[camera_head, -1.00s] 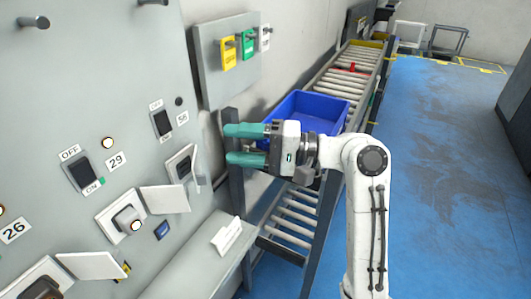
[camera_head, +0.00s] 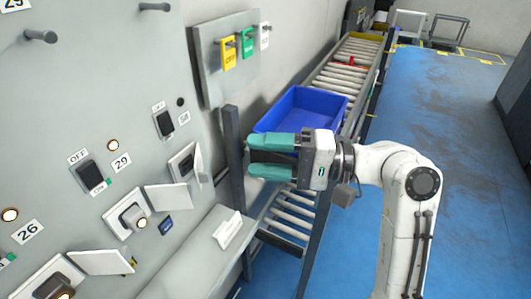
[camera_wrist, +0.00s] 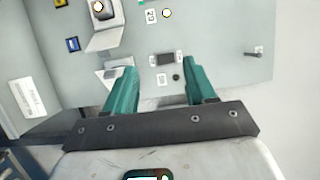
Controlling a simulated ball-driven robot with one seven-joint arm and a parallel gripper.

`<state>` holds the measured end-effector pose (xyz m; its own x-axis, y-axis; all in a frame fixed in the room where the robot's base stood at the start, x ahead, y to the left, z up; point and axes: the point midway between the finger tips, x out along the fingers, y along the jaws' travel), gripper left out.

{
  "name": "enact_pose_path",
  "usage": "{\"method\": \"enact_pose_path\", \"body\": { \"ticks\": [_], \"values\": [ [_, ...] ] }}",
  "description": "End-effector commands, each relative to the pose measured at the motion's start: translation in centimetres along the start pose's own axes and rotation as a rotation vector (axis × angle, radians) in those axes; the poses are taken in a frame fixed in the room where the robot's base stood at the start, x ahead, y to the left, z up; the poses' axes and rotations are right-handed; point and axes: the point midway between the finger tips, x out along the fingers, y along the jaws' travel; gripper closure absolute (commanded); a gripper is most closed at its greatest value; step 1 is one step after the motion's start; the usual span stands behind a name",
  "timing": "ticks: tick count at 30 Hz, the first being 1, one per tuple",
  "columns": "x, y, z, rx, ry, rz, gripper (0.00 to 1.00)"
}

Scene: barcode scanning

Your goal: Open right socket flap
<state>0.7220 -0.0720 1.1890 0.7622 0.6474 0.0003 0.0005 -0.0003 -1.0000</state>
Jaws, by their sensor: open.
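The right socket (camera_head: 181,163) is a pale framed outlet on the grey panel, below the switch marked 56. Its white flap (camera_head: 199,165) shows nearly edge-on and stands out from the panel; how far it is open I cannot tell. In the wrist view the same socket area (camera_wrist: 112,75) is partly hidden by the left finger. My gripper (camera_head: 252,156) has teal fingers, apart and empty, pointing at the panel. It is to the right of the flap with a clear gap in the head view. The fingers also show in the wrist view (camera_wrist: 160,66).
Another socket (camera_head: 128,213) has its flap (camera_head: 168,197) swung out, and a lower one has its flap (camera_head: 100,262) out too. A dark post (camera_head: 233,170), a blue crate (camera_head: 303,105) and the roller conveyor (camera_head: 342,75) are near my gripper. A ledge juts out below.

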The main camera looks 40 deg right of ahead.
Motion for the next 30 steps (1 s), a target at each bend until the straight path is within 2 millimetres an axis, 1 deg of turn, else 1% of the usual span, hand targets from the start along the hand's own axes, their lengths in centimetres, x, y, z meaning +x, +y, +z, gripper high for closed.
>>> {"method": "enact_pose_path", "body": {
  "ticks": [2, 3, 5, 6, 9, 10, 12, 14, 17, 27, 30],
  "values": [
    [0.0, 0.4, -0.1, 0.003, 0.003, 0.000, 0.45],
    [0.1, 1.5, -0.5, 0.008, 0.010, -0.001, 0.45],
    [0.4, 4.2, -1.4, 0.015, 0.037, -0.004, 0.45],
    [0.6, 6.4, -2.2, 0.020, 0.061, -0.006, 0.45],
    [1.1, 10.8, -3.6, 0.014, 0.116, -0.005, 0.45],
    [1.2, 11.8, -3.9, 0.012, 0.131, -0.003, 0.45],
    [1.5, 12.9, -4.2, 0.005, 0.148, -0.001, 0.45],
    [1.9, 13.1, -4.3, 0.002, 0.153, 0.000, 0.45],
    [3.0, 12.9, -4.5, 0.000, 0.151, 0.000, 0.45],
    [9.0, 12.8, -5.4, 0.000, 0.150, 0.001, 0.45],
    [10.3, 12.8, -5.6, 0.001, 0.151, 0.001, 0.45]
  ]
}}
